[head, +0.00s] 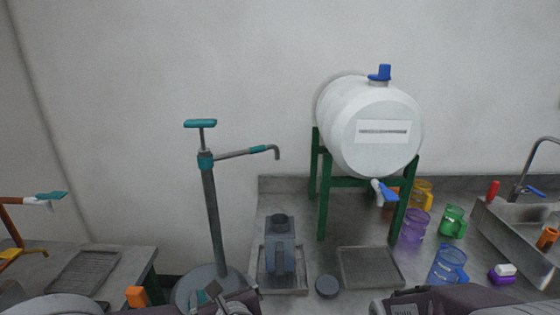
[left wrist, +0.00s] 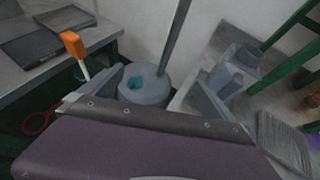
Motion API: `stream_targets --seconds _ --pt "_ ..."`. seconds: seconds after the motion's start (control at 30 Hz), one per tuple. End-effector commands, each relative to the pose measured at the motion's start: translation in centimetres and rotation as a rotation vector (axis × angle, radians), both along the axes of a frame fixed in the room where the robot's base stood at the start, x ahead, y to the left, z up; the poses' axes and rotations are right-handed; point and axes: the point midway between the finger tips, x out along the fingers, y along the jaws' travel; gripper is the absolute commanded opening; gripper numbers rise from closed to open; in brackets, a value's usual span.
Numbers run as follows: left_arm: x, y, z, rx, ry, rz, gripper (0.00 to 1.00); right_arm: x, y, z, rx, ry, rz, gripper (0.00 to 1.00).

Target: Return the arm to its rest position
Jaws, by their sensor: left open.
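My left gripper (left wrist: 155,88) shows in the left wrist view with its two grey fingers spread apart and nothing between them. Past the fingers are the round grey base (left wrist: 145,88) and upright of the hand pump. In the head view, parts of my two arms lie along the bottom edge, the left one at lower left and the right one at lower right. My right gripper's fingers do not show in either view.
The hand pump (head: 211,215) stands between the left table (head: 130,262) and the counter. An orange-handled object (head: 137,297) is near my left arm.

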Motion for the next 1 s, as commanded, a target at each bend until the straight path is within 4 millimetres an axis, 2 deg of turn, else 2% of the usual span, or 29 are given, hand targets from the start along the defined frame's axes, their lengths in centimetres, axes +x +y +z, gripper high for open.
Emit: stream_targets --seconds 0.03,0.17,0.23,0.3,0.37,0.43,0.5,0.6,0.73,1.0 --pt "-0.2 2.4 0.5 -0.020 0.015 0.089 1.00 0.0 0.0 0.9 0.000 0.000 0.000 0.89" --pt "-2.8 9.0 -0.2 -0.141 0.069 0.403 1.00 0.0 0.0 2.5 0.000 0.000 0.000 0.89" --pt "-6.0 12.8 -1.1 -0.278 0.097 0.672 1.00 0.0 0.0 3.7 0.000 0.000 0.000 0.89" --pt "-10.6 15.0 -2.6 -0.506 0.098 1.041 1.00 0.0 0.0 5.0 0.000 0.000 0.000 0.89" --pt "-13.6 14.4 -4.1 -0.728 0.059 1.349 1.00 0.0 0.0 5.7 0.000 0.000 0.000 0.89" --pt "-15.1 12.2 -5.4 -0.976 -0.015 1.656 1.00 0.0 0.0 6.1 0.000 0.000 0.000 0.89" --pt "-14.9 9.5 -6.3 -1.190 -0.096 1.891 1.00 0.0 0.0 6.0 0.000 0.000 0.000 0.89" --pt "-13.7 6.1 -6.9 -1.412 -0.190 2.114 1.00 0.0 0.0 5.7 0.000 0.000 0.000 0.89" --pt "-12.1 4.4 -6.9 -1.579 -0.297 2.278 1.00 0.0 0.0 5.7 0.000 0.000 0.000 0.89" --pt "-12.0 4.4 -6.9 -1.586 -0.318 2.293 1.00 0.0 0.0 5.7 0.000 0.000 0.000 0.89"
